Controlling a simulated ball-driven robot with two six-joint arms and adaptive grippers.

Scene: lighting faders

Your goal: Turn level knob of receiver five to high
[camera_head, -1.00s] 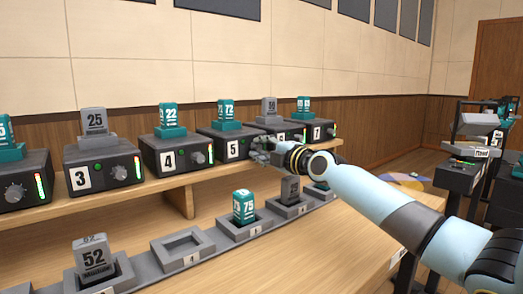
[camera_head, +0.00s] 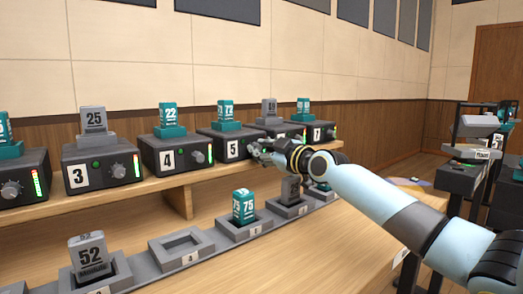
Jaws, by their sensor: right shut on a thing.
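Receiver five (camera_head: 222,144) is a dark box with a white "5" label on the shelf, with a teal pack (camera_head: 226,112) marked 72 standing on top. My right gripper (camera_head: 257,147) is at the right part of its front face, shut on the level knob there. The gripper hides the knob and the level lights beside it, so the knob's setting cannot be seen. My left gripper is not in view.
Receivers three (camera_head: 90,176), four (camera_head: 165,160) and seven (camera_head: 317,135) stand along the same shelf. Below are charging slots, one empty (camera_head: 182,246), others holding packs such as 52 (camera_head: 88,252) and 75 (camera_head: 244,205). The table front is clear.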

